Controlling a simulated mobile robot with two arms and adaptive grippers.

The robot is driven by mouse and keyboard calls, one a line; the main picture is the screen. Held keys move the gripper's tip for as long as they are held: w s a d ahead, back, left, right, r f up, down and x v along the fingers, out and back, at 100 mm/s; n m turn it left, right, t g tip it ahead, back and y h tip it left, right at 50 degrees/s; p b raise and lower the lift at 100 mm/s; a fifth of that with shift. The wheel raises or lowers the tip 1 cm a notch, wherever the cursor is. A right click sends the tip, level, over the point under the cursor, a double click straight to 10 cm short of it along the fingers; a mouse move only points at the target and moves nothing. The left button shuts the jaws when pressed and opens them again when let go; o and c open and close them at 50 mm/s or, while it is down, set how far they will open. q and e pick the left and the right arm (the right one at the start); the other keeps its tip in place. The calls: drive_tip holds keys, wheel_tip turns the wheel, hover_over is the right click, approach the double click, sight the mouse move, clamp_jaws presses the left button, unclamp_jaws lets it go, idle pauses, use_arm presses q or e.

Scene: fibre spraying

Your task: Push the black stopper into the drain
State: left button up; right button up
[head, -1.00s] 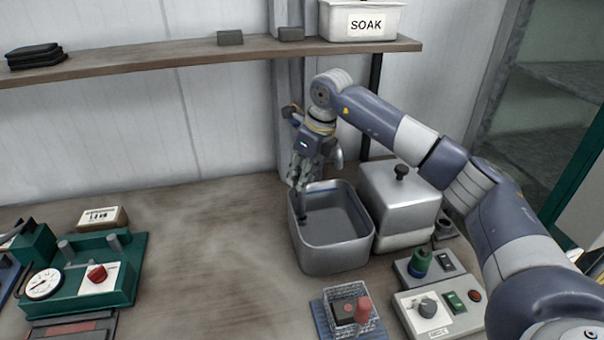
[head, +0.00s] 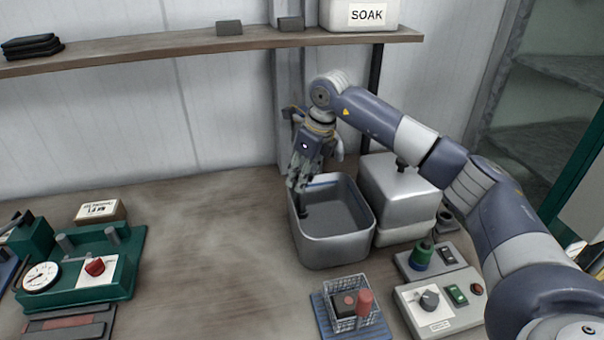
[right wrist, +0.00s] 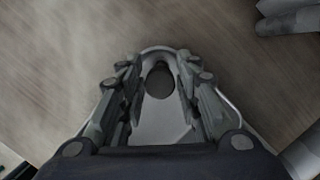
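A metal basin (head: 334,252) stands on the table in the head view; its rim also shows in the right wrist view. My right gripper (head: 299,186) points down over the basin's left back corner, with its tips at about rim height. A dark piece (head: 304,210), apparently the black stopper, stands inside the basin just below the fingertips. In the right wrist view the fingers are apart, and a dark oval (right wrist: 160,80) lies between them. I see no clear contact with it. The drain cannot be made out. My left gripper is out of view.
A lidded metal box (head: 398,192) stands close at the basin's right. A wire basket (head: 352,318) and a switch panel (head: 440,308) are in front. A green gauge unit (head: 85,270) is at left. A shelf (head: 200,52) runs behind. The table left of the basin is clear.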

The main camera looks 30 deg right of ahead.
drive_tip(key=shift+o, duration=0.3)
drive_tip(key=shift+r, duration=0.1)
drive_tip(key=shift+r, duration=0.15)
drive_tip(key=v, duration=1.1)
drive_tip(key=shift+r, duration=0.3)
drive_tip(key=shift+s+r, duration=0.1)
